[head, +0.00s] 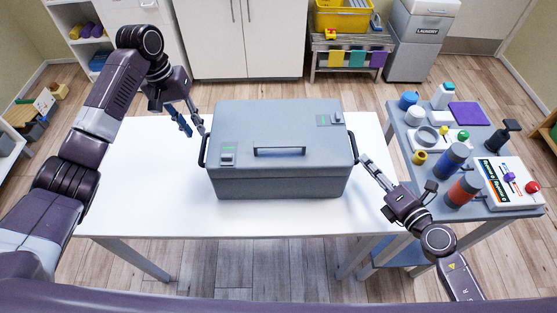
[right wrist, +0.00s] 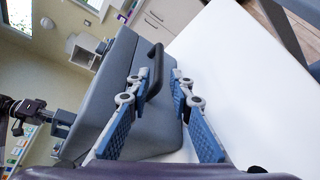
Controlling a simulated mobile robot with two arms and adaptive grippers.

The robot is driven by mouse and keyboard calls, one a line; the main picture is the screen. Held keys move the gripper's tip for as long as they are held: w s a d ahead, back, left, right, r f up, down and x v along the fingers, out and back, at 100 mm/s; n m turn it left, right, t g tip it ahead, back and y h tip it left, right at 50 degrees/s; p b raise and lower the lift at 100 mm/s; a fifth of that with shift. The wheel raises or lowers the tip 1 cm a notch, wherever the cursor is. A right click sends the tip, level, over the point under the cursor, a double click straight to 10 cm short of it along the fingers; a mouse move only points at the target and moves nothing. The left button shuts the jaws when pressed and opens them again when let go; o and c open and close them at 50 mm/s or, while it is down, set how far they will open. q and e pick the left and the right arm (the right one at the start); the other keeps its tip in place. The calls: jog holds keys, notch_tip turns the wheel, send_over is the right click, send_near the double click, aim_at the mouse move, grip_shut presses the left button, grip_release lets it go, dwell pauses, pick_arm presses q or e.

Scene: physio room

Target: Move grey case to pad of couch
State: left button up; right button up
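My right gripper (head: 364,161) is at the right side handle. In the right wrist view its two blue-padded fingers (right wrist: 159,80) are spread, with the black side handle (right wrist: 153,72) between their tips; contact is not clear. I cannot make out a couch pad in either view.
A grey side table (head: 400,125) at the right holds bottles, jars and a white board. The white table is bare around the case.

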aim_at(203, 143)
pick_arm(q)
jog(key=shift+s+r, duration=0.1)
jog(key=shift+r, duration=0.05)
pick_arm(e)
jog(key=shift+s+r, duration=0.1)
